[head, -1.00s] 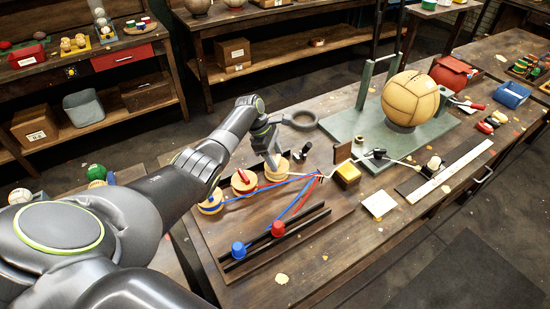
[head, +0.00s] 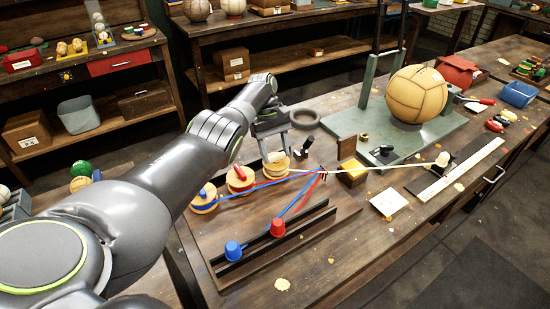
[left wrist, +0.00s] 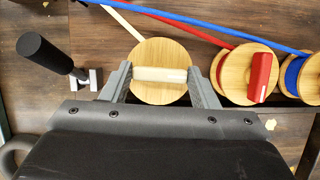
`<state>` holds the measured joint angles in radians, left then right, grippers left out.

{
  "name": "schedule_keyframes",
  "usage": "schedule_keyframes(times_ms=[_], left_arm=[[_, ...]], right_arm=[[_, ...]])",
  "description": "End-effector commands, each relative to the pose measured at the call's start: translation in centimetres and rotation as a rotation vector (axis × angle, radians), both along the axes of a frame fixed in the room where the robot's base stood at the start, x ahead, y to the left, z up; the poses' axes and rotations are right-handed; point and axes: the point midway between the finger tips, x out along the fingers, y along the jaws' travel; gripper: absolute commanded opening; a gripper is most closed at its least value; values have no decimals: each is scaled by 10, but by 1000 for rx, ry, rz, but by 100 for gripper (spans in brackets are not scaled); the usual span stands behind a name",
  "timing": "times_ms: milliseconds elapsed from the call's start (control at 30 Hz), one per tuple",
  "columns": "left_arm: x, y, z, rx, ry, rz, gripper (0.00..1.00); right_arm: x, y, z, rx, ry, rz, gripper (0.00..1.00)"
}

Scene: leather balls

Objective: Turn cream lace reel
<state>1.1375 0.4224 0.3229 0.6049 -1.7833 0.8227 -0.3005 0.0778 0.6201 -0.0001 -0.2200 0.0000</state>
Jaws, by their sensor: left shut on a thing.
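The cream lace reel (head: 277,170) is a round wooden disc with a pale crossbar on top, in the back of a row of three reels. In the left wrist view the crossbar (left wrist: 160,75) lies between the fingers of my left gripper (left wrist: 161,82). In the head view my left gripper (head: 277,150) comes down on this reel, shut on its crossbar. My right gripper is not in view.
The red reel (head: 240,181) and blue reel (head: 203,200) stand close beside it. A black-handled knob (left wrist: 60,62) is nearby. A large tan ball (head: 417,95) stands on a green base.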

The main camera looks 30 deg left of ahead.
Motion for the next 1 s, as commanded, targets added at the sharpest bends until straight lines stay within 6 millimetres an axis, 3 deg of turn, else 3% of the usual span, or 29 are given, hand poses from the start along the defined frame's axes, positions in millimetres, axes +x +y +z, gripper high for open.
schedule_keyframes(times_ms=[200,733,767,900,1000], left_arm=[[1,0,-1,2,-4,-66,32],[1,0,1,3,-4,-87,32],[1,0,1,3,-4,-87,58],[1,0,1,2,-3,-87,76],[1,0,1,2,-3,-86,76]], right_arm=[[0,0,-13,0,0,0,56],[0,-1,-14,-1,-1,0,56],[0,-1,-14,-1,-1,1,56],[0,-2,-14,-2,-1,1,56],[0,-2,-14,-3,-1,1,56]])
